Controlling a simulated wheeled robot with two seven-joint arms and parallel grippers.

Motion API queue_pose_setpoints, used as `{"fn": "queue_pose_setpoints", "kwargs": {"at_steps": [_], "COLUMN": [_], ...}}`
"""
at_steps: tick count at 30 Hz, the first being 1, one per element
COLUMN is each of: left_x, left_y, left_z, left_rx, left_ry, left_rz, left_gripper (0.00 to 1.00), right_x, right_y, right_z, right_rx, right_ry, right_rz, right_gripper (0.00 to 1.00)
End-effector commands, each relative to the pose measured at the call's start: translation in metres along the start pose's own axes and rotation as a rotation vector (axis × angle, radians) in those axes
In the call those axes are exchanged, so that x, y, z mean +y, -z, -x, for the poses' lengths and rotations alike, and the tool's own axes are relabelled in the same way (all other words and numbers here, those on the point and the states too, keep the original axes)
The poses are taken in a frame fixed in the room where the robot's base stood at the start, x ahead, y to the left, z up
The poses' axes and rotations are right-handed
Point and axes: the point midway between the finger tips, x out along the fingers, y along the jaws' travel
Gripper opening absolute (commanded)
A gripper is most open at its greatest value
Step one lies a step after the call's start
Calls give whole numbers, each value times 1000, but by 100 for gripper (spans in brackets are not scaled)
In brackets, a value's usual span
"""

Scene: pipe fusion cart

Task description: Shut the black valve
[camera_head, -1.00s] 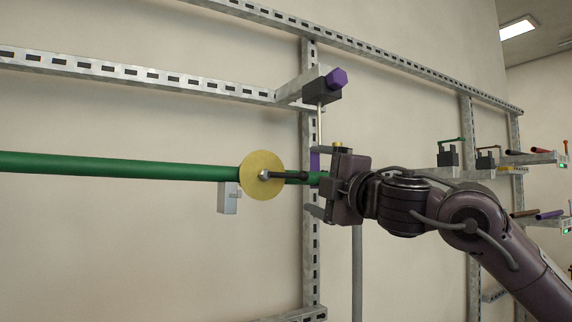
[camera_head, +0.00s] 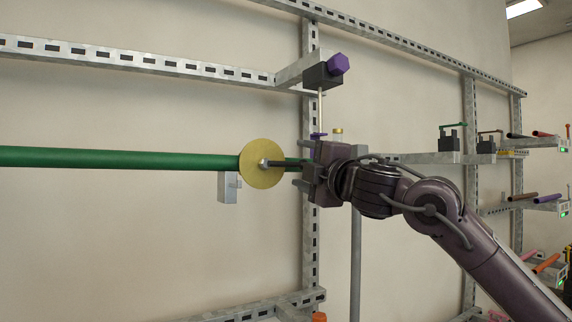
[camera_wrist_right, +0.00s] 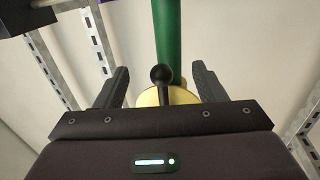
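The black valve lever (camera_head: 283,165) sticks out to the right from the hub of a round yellow disc (camera_head: 262,177) on a green pipe (camera_head: 120,157). The lever lies roughly along the pipe. My right gripper (camera_head: 302,167) is at the lever's free end, its fingers apart above and below it. In the right wrist view my gripper (camera_wrist_right: 160,84) is open, and the black lever (camera_wrist_right: 161,76) with its round end stands between the fingers without visible contact. The yellow disc (camera_wrist_right: 184,96) and green pipe (camera_wrist_right: 167,35) show beyond. My left gripper is not in view.
A slotted metal rack (camera_head: 140,66) runs along the wall. A dark block with a purple knob (camera_head: 339,64) is above my right gripper. A grey box (camera_head: 228,189) hangs below the pipe. Shelves with coloured pipes (camera_head: 540,198) are at the far right.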

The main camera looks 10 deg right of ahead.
Motion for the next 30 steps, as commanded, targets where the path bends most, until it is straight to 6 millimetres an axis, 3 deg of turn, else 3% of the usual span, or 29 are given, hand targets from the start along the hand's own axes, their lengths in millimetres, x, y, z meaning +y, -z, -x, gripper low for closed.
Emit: {"fn": "queue_pose_setpoints", "kwargs": {"at_steps": [2,13,30], "left_x": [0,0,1], "left_y": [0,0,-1], "left_z": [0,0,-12], "left_rx": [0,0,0], "left_ry": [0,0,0], "left_rz": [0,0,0], "left_gripper": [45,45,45], "right_x": [0,1,-14], "right_y": [0,0,2], "right_z": [0,0,3], "right_rx": [0,0,-38], "right_ry": [0,-1,1], "right_rz": [0,0,-189], "right_gripper": [53,5,5]}}
